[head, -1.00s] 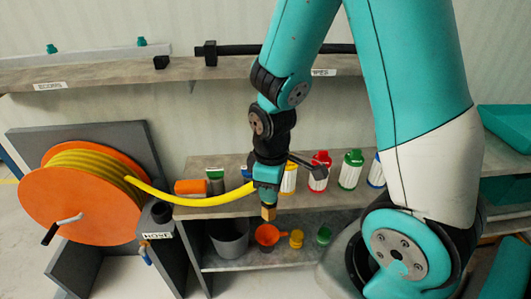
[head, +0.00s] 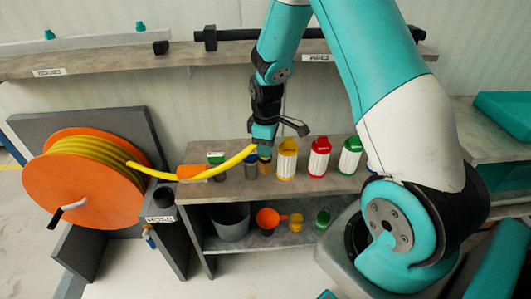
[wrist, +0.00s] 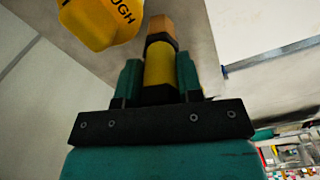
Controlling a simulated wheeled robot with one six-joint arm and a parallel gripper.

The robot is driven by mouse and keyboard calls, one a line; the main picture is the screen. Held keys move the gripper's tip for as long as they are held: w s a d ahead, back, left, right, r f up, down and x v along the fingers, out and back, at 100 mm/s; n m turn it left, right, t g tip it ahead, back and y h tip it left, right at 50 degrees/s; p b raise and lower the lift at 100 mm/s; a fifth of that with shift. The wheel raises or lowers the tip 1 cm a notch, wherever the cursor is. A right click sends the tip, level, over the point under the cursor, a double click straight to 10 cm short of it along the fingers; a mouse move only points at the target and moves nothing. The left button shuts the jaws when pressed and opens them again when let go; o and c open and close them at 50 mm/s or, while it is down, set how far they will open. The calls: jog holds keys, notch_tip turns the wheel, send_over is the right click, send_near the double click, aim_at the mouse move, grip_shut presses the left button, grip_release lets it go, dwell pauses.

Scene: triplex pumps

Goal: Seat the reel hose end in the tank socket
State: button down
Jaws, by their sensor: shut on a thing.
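The yellow reel hose (head: 228,165) runs from the orange reel (head: 85,190) at the left, sags, and rises to my gripper (head: 264,143). My gripper is shut on the hose end, whose light brown tip (head: 264,154) points down in the head view. In the wrist view, the yellow hose end (wrist: 159,68) sits between the two teal fingers (wrist: 159,82), with its tip (wrist: 161,27) beyond them. The tip is above the shelf unit's top, apart from the yellow bottle. I cannot make out the tank socket in either view.
Yellow (head: 287,158), red (head: 319,157) and green (head: 350,155) bottles stand on the shelf unit (head: 230,192). A wall shelf (head: 110,64) runs behind my arm. A grey bucket (head: 231,221) stands below.

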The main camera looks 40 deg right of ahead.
jog(key=shift+w+d+f, duration=0.1)
jog(key=shift+w+f, duration=0.1)
jog(key=shift+f, duration=1.25)
jog(key=shift+f, duration=0.2)
jog(key=c, duration=0.8)
grip_release()
jog(key=shift+r, duration=0.1)
